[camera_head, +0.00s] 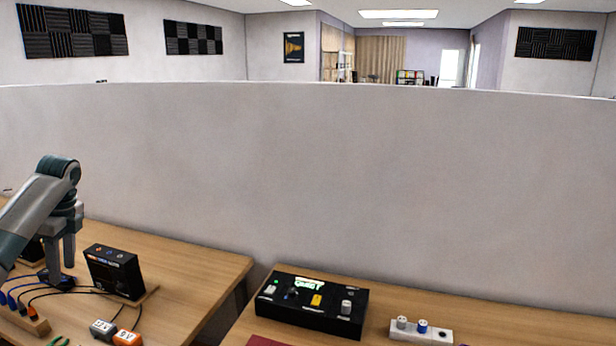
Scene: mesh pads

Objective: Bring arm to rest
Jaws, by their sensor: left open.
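My left arm comes in from the left edge, and my left gripper (61,268) points down over the left wooden table. Its two grey fingers are apart, and I see nothing held between them. It is to the left of a black box (115,271) with small coloured knobs on top. Dark cables lie on the table below and around the fingers; I cannot tell whether the fingertips touch them. My right arm and gripper are not in view.
Grey and orange blocks (127,338) with cables lie at the left table's front. A black control box (312,303) and a white strip with knobs (421,331) are on the right table (520,327). A gap separates the tables. A tall grey partition (330,170) stands behind.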

